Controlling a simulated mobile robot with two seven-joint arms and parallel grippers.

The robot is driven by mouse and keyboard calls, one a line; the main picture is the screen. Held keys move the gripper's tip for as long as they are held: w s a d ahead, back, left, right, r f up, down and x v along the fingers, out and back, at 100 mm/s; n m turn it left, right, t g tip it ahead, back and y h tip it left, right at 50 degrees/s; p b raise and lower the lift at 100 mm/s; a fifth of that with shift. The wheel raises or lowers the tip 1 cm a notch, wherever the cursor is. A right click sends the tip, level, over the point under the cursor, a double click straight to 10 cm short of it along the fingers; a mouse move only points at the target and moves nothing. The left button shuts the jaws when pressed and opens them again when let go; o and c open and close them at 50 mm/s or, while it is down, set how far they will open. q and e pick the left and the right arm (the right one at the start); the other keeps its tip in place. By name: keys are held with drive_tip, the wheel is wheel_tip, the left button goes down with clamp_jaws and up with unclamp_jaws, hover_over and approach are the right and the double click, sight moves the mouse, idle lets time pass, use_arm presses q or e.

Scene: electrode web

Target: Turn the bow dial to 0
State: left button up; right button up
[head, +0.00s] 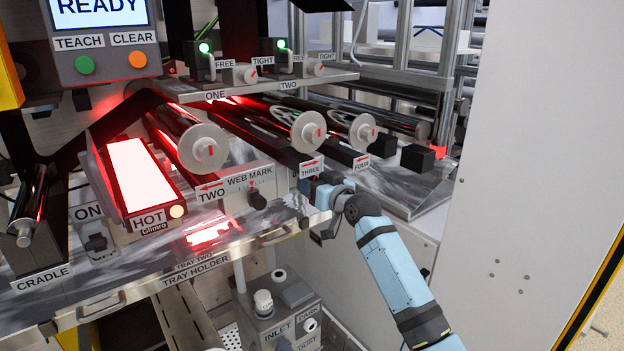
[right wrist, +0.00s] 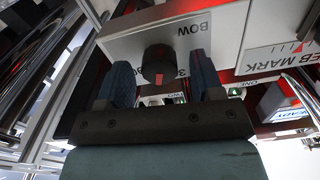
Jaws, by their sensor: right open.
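The bow dial (right wrist: 158,64) is a round black knob on a pale panel under an upside-down BOW label (right wrist: 194,22) in the right wrist view. A red mark shows on the dial's lower edge in that picture. Part of the number scale beside it shows, but most is hidden by the dial and fingers. My right gripper (right wrist: 163,82) is open, with one dark finger on each side of the dial; I cannot tell whether they touch it. In the head view my right gripper (head: 318,187) is at the panel below the THREE label, and the dial is hidden there.
A WEB MARK panel (head: 238,184) with a black knob (head: 257,200) is left of my right gripper. The lit HOT plate (head: 139,176) and several rollers are on the machine deck. A tall pale panel (head: 540,150) stands to the right of my arm.

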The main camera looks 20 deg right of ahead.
drive_tip(key=shift+w+a, duration=0.25)
drive_tip(key=shift+w, duration=0.3)
drive_tip(key=c, duration=0.9)
